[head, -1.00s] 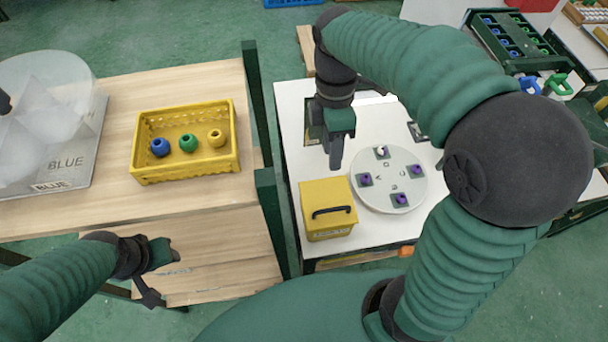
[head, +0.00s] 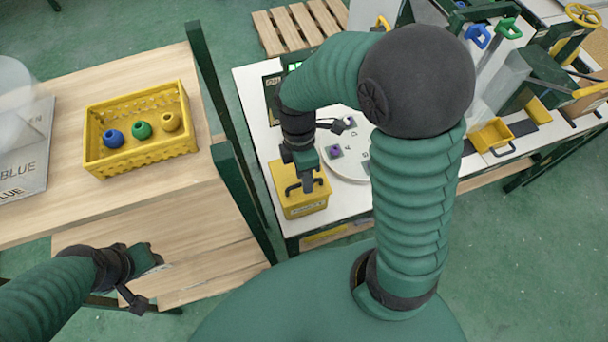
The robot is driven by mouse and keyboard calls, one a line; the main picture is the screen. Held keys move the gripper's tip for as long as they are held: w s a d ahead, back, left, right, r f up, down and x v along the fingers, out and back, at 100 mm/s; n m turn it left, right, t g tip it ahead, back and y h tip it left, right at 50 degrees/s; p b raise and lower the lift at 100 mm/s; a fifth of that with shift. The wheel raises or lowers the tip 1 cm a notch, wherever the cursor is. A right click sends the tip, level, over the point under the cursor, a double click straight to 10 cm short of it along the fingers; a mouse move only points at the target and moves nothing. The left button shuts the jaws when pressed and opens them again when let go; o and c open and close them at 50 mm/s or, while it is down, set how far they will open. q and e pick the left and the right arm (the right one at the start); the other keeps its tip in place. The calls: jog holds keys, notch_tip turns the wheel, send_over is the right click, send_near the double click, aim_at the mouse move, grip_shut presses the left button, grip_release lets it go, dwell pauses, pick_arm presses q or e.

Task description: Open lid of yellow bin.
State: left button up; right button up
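The yellow bin (head: 306,208) stands on the white table, its lid down, with a dark handle (head: 291,188) partly hidden by my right gripper. My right gripper (head: 324,158) is over the bin, its fingers spread wide. One finger points down at the lid beside the handle. I cannot tell whether the lower finger touches the handle or lid. My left gripper (head: 147,282) is open and empty at lower left, by the wooden shelf, away from the bin.
The round white tray (head: 345,168) with purple pieces lies right behind the bin, partly hidden by my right arm. A yellow basket (head: 100,158) with blue, green and yellow rings sits on the wooden table. Dark green posts (head: 238,200) stand left of the bin.

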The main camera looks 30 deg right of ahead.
jog(key=shift+w, duration=0.1)
jog(key=shift+c, duration=0.6)
grip_shut()
dwell(0.6)
